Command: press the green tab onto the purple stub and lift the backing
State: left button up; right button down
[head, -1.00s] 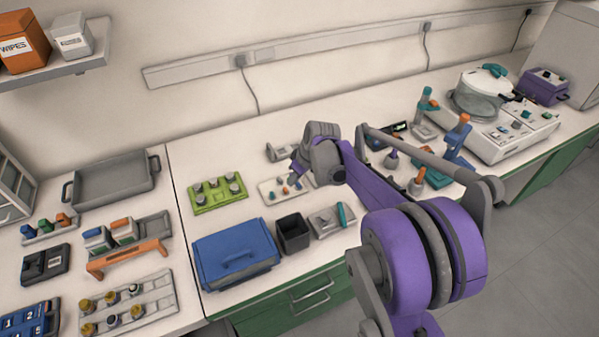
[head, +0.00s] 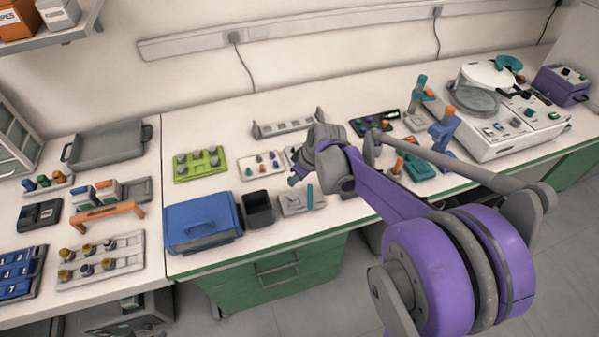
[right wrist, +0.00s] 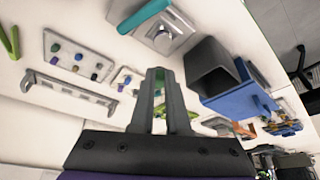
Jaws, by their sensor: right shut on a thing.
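My right gripper (right wrist: 162,78) is shut on a small green piece (right wrist: 161,97), seen between its fingers in the right wrist view; the fingers hide most of it. In the head view the right gripper (head: 294,178) is over the bench, between a small white plate of coloured stubs (head: 262,166) and a grey plate with a teal bar (head: 292,203). A second plate of coloured stubs shows in the right wrist view (right wrist: 65,40), some of them purplish. I cannot tell which is the purple stub. The backing cannot be made out. My left gripper is out of view.
A black open bin (head: 258,208) and a blue lidded box (head: 203,222) stand at the front left of the gripper. A lime rack (head: 199,163) and a grey rail (head: 284,127) lie behind. Teal and orange-topped tools (head: 441,125) stand to the right.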

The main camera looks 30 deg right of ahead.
aim_at(294, 197)
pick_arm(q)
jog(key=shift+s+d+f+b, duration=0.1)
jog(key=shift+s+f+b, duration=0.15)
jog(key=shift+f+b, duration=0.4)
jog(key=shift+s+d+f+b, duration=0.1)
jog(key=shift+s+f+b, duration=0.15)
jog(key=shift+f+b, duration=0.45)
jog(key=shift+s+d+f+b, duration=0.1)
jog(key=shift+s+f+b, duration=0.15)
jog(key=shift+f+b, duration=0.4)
pick_arm(e)
jog(key=shift+s+f, duration=0.2)
jog(key=shift+f, duration=1.2)
jog(key=shift+s+f, duration=0.15)
jog(key=shift+f, duration=1.2)
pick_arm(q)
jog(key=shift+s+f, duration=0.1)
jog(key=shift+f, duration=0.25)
pick_arm(e)
jog(key=shift+f, duration=0.35)
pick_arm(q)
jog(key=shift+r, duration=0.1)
pick_arm(e)
jog(key=shift+r, duration=0.15)
